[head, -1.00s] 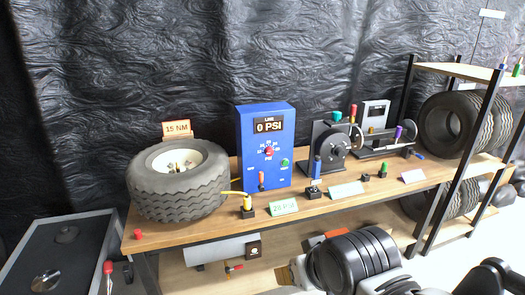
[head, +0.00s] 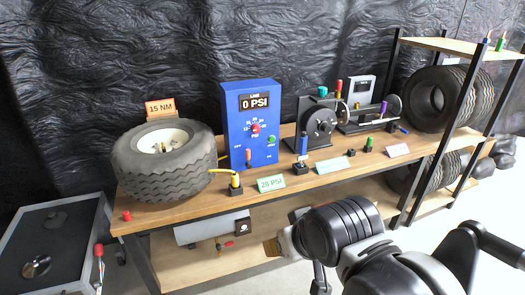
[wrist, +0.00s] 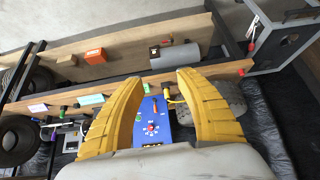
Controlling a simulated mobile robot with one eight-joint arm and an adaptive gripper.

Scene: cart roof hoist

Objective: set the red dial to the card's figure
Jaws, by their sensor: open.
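The red dial (head: 256,128) is on the front of the blue box (head: 234,139), below a display reading "0 PSI". Numbers ring the dial, too small to read surely. A green card (head: 271,183) reading "28 PSI" stands at the bench's front edge. An orange card (head: 160,107) reading "15 NM" stands behind the tire. In the wrist view the dial (wrist: 151,128) shows between the two yellow fingers of my gripper (wrist: 160,78). The fingers are open and empty, apart from the dial.
A tire (head: 165,160) lies on the bench's left, with a yellow-hosed fitting (head: 235,185) beside the box. A green button (head: 271,141) and an orange-red lever (head: 248,156) are on the box. A black machine (head: 317,123) stands to its right. A shelf with tires (head: 437,100) is at far right.

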